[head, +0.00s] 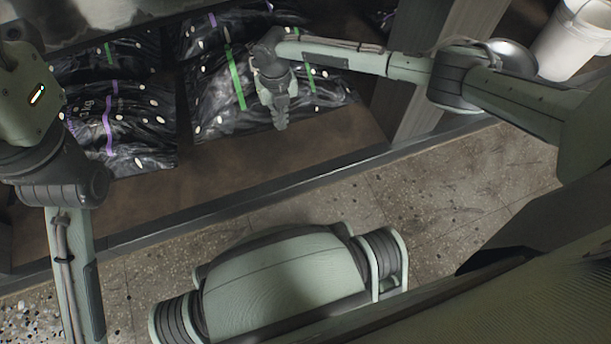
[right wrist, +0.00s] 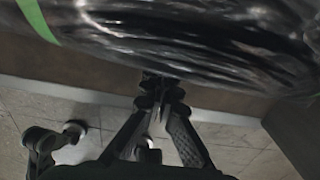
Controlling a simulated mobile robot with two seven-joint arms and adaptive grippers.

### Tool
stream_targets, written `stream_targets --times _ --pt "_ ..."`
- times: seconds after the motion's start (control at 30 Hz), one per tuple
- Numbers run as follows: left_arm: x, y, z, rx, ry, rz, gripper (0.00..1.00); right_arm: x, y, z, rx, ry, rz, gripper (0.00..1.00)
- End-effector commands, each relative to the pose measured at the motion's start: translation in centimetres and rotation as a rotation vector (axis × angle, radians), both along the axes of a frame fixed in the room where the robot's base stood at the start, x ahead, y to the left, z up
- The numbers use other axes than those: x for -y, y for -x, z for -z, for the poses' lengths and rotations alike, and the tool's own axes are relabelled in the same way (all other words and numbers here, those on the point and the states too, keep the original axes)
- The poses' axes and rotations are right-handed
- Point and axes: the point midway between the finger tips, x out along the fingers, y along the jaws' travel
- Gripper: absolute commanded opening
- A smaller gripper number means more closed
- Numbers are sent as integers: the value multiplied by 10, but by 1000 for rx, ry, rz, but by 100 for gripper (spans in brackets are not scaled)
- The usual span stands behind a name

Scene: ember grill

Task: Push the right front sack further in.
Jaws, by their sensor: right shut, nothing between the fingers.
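The right front sack (head: 215,108) is black, shiny plastic with white spots and green stripes. It lies on the brown shelf (head: 300,150), with a bare strip of shelf in front of it. My right gripper (head: 280,124) is shut and empty, pointing down at the front side of this sack and hiding part of it. In the right wrist view the sack (right wrist: 200,45) fills the top, and the shut fingers (right wrist: 160,85) are close to its lower edge. I cannot tell whether they touch it. My left gripper is out of view; only my left arm shows.
A left front sack (head: 132,125) with purple stripes lies beside it, and more sacks (head: 200,38) lie behind. A post (head: 435,70) bounds the shelf on the right. A dark edge (head: 240,198) runs along the shelf front. A white bucket (head: 572,42) stands at upper right.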

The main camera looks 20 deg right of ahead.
Motion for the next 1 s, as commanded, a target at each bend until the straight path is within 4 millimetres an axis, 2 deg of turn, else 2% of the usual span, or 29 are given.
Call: stream_targets --times 0.17,0.4,0.6,0.77,1.0 --pt "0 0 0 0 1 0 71 0 -1 -20 2 -2 1 0" --pt "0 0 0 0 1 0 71 0 -1 -72 5 -2 -1 0" --pt "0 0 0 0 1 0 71 0 -1 -106 4 -1 0 0" --pt "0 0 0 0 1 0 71 0 -1 -118 4 0 -1 0" --pt "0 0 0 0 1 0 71 0 0 -120 2 0 0 0"
